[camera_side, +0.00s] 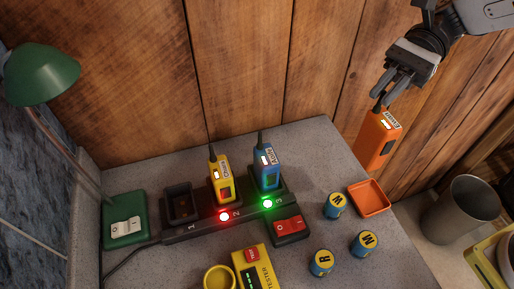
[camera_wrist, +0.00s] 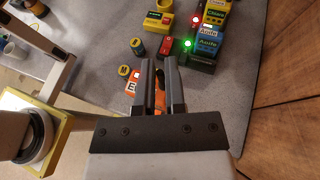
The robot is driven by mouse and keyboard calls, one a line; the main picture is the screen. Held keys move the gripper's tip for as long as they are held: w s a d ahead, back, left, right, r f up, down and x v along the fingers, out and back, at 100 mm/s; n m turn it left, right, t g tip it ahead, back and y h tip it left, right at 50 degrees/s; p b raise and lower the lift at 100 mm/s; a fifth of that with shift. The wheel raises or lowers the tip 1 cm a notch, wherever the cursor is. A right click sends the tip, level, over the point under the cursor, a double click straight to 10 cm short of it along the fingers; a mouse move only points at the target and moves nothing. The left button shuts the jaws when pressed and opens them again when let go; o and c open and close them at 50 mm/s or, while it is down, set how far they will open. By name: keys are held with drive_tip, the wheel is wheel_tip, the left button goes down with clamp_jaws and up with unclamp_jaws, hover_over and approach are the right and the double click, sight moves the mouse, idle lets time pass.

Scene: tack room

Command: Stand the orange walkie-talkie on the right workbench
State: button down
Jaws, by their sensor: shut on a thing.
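The orange walkie-talkie (camera_side: 377,140) hangs upright, slightly tilted, in the air at the right of the side view, with a white label and a small light on it. My gripper (camera_side: 381,92) is shut on its top, around the dark antenna. In the wrist view the fingers (camera_wrist: 161,88) hide most of the orange walkie-talkie (camera_wrist: 132,86); part of its label shows beside the left finger. The grey workbench (camera_side: 335,160) lies below and to the left. I cannot tell whether it is the one called right.
A charger (camera_side: 180,232) holds a yellow radio (camera_side: 220,180) and a blue radio (camera_side: 266,168); its left slot is empty. An orange tray (camera_side: 369,199), several batteries (camera_side: 364,244) and a yellow tester (camera_side: 256,268) lie in front. A grey metal cup (camera_side: 459,209) stands at right.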

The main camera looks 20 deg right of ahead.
drive_tip(key=w+a+f, duration=0.2)
drive_tip(key=w+f, duration=0.3)
drive_tip(key=f, duration=0.1)
drive_tip(key=shift+w+a, duration=0.25)
drive_tip(key=shift+w, duration=0.15)
drive_tip(key=shift+f, duration=0.1)
drive_tip(key=shift+w+a+f, duration=0.1)
drive_tip(key=shift+w+f, duration=0.1)
drive_tip(key=shift+f, duration=1.75)
drive_tip(key=c, duration=0.7)
unclamp_jaws()
